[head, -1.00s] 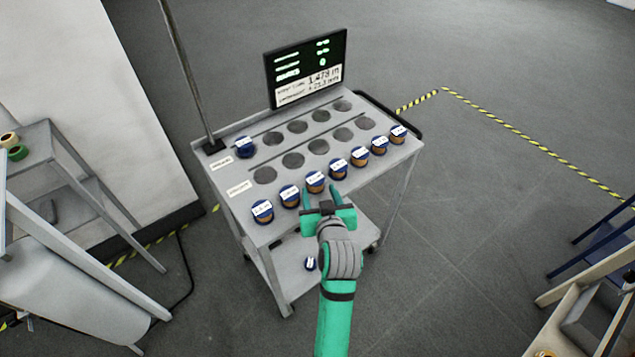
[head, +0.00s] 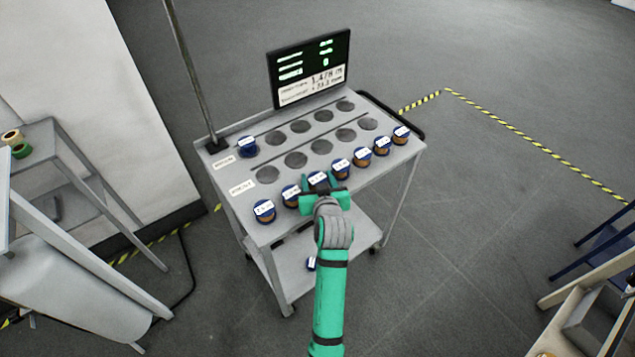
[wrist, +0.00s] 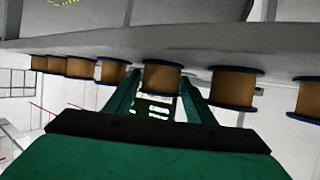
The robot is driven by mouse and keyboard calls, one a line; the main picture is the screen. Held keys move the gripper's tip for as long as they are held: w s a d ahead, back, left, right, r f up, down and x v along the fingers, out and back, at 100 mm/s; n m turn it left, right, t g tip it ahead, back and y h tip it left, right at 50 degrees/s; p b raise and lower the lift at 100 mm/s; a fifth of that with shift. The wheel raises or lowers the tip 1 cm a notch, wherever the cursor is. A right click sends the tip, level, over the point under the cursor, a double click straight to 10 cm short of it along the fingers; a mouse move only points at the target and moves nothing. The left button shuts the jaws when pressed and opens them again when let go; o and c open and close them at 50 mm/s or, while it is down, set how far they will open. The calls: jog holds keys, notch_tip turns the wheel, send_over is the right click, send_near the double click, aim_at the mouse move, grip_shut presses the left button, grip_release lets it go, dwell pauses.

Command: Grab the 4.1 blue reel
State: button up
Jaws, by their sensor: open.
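A front row of copper-wound reels with blue flanges and white labels stands on the grey cart top; the label writing is too small to read, so I cannot tell which is the 4.1. My gripper (head: 321,186) is open at the third reel from the left (head: 317,178), which it partly hides. In the wrist view, which is upside down, that reel (wrist: 161,78) shows between the two open fingers (wrist: 157,92). I cannot tell whether they touch it. The second reel (head: 290,195) and fourth reel (head: 340,168) stand close on either side.
The cart (head: 270,232) has dark round empty spots behind the row and one blue reel (head: 247,147) at the back left. A screen (head: 308,68) stands at the rear, a pole (head: 190,75) at the left. Another blue reel (head: 311,263) is on the lower shelf.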

jog(key=c, duration=0.7)
jog(key=shift+r, duration=0.15)
